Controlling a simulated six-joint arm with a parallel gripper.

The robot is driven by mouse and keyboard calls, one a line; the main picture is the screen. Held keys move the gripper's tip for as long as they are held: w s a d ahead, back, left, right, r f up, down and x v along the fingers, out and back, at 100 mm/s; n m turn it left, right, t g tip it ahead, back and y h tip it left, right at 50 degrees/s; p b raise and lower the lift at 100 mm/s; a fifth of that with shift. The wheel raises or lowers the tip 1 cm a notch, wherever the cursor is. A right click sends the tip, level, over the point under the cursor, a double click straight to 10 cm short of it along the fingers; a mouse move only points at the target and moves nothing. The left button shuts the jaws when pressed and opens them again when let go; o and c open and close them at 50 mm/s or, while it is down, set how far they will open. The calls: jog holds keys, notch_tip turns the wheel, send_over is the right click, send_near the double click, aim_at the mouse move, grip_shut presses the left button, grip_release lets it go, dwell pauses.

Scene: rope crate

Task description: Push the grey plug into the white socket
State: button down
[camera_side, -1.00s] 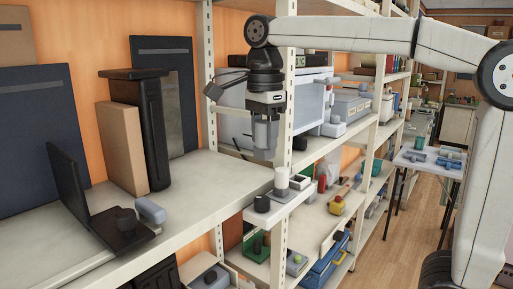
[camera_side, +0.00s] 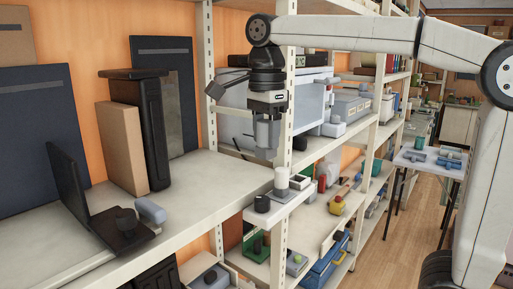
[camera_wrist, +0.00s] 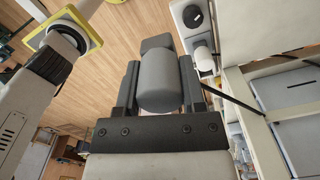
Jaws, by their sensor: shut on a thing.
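My gripper (camera_side: 265,150) points down in the side view, above and a little left of a small white ledge. In the wrist view my gripper (camera_wrist: 158,85) is shut on the grey plug (camera_wrist: 159,82), a rounded grey cylinder between the two dark fingers. In the side view the fingers mostly hide the plug. An upright white cylinder, which looks like the white socket (camera_side: 281,178), stands on the ledge below, apart from the plug. The socket also shows in the wrist view (camera_wrist: 203,57), right of the plug. Its opening cannot be made out.
The white ledge (camera_side: 283,209) also bears a black cylinder (camera_side: 262,203) and a small white box with a dark top (camera_side: 299,181). A shelf post (camera_side: 288,120) rises close beside my gripper.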

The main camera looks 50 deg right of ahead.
dwell(0.3)
jog(key=shift+w+d+f, duration=0.1)
jog(key=shift+w+d, duration=0.25)
jog(key=shift+d, duration=0.2)
jog(key=w+d+f, duration=0.2)
jog(key=d, duration=0.8)
jog(key=w+d+f+n, duration=0.1)
jog(key=w+d+f, duration=0.1)
jog(key=d, duration=0.8)
jog(key=shift+f, duration=0.3)
jog(key=shift+f, duration=0.1)
jog(key=shift+f, duration=2.4)
jog(key=shift+f, duration=0.25)
jog(key=shift+f, duration=1.1)
jog(key=shift+f, duration=1.25)
